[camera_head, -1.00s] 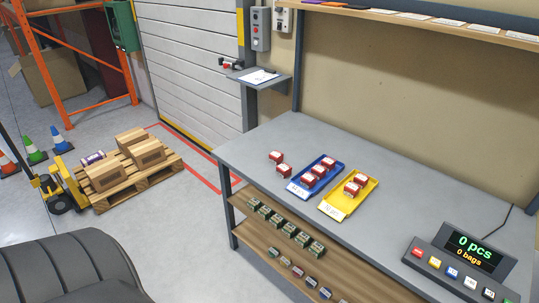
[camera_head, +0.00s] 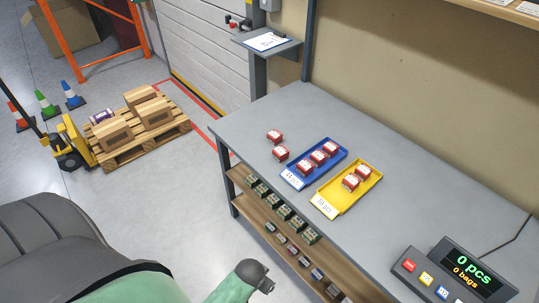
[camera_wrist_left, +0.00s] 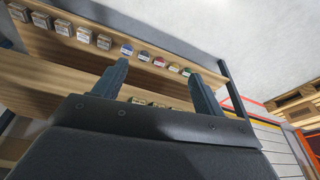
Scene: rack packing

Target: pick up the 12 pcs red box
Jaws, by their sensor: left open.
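Small red boxes with white labels stand on the grey table in the head view. Two are loose, one at the back (camera_head: 274,135) and one nearer (camera_head: 280,153). Three more stand in the blue tray (camera_head: 290,182), and two in the yellow tray (camera_head: 334,203). The piece counts on the boxes are too small to read, so I cannot tell which is the 12 pcs red box. My left gripper (camera_wrist_left: 159,68) is open and empty in the left wrist view, facing shelves. In the head view my green left arm is below the table's front edge. My right gripper is not in view.
A wooden shelf (camera_head: 258,208) under the tabletop holds several small green and dark boxes. A counter display (camera_head: 464,270) with coloured buttons stands at the front right. A loaded pallet (camera_head: 136,146) is on the floor at left. The table's back left is clear.

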